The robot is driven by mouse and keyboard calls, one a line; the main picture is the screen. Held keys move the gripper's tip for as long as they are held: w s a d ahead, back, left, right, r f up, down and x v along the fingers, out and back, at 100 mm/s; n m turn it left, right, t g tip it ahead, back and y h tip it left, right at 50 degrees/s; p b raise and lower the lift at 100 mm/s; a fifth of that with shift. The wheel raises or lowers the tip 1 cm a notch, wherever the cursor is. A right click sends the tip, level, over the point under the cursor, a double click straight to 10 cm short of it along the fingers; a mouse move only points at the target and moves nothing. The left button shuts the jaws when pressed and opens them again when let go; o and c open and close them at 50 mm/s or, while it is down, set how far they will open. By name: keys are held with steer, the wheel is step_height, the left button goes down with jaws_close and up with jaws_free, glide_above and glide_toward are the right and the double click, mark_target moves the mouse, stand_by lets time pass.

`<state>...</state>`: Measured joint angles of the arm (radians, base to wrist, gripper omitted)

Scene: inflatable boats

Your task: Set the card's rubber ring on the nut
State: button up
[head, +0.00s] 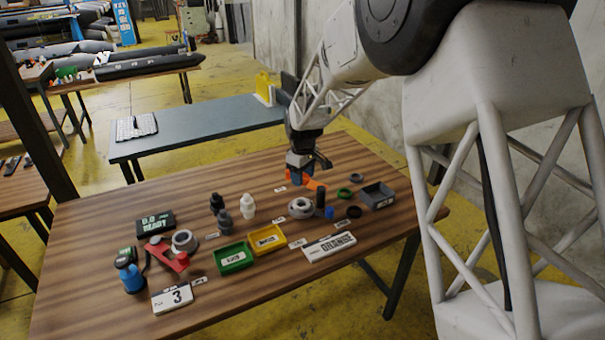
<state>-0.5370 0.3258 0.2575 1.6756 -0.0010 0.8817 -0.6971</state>
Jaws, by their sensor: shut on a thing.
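My gripper (301,176) is over the back right of the wooden table, pointing down. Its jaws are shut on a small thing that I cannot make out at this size. A white card (330,246) at the front right seems to read "ORANGE". A green ring (344,193), a black ring (354,212) and a grey ring (357,178) lie to the right. I cannot tell for certain which piece is the nut.
A pale round part (301,208) and upright dark cylinders stand in front of the gripper. A grey tray (377,195) is at right. Yellow (267,238) and green (234,257) bins sit mid-front. A red tool (167,255) and blue bottle (130,275) are at left.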

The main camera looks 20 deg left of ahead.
steer(key=shift+f, duration=3.95)
steer(key=shift+f, duration=0.55)
steer(key=o, duration=1.2)
steer(key=shift+c, duration=0.2)
steer(key=shift+r, duration=0.2)
steer(key=shift+o, duration=0.7)
steer(key=shift+w+r, duration=0.15)
steer(key=shift+r, duration=3.7)
